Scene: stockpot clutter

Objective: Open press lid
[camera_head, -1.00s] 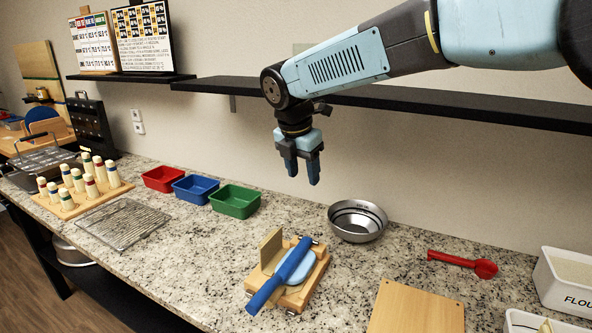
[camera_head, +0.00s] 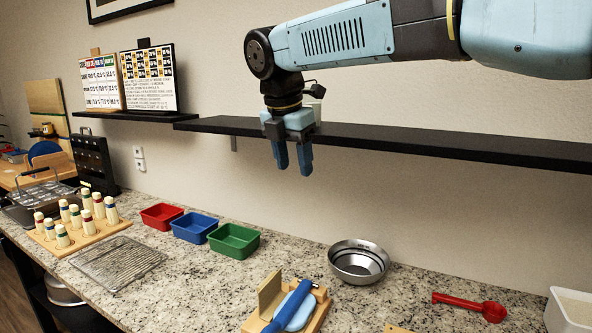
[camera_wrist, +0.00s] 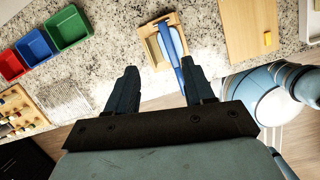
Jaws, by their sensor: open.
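The press (camera_head: 313,318) is a wooden base on the counter, at the bottom middle of the head view. A light blue round plate (camera_head: 296,311) and a dark blue handle (camera_head: 284,318) lie across it, with an upright wooden board (camera_head: 270,294) at its left side. In the wrist view the press (camera_wrist: 152,47) lies beyond the fingertips, its handle (camera_wrist: 177,45) running toward the right finger. My gripper (camera_head: 292,172) is open and empty, pointing down, high above the counter and apart from the press. It also shows in the wrist view (camera_wrist: 160,80).
A steel bowl (camera_head: 358,262) stands behind the press. Red (camera_head: 161,215), blue (camera_head: 194,227) and green (camera_head: 234,241) trays are to the left. A red scoop (camera_head: 470,305) lies to the right. A black shelf (camera_head: 420,148) runs along the wall near my gripper.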

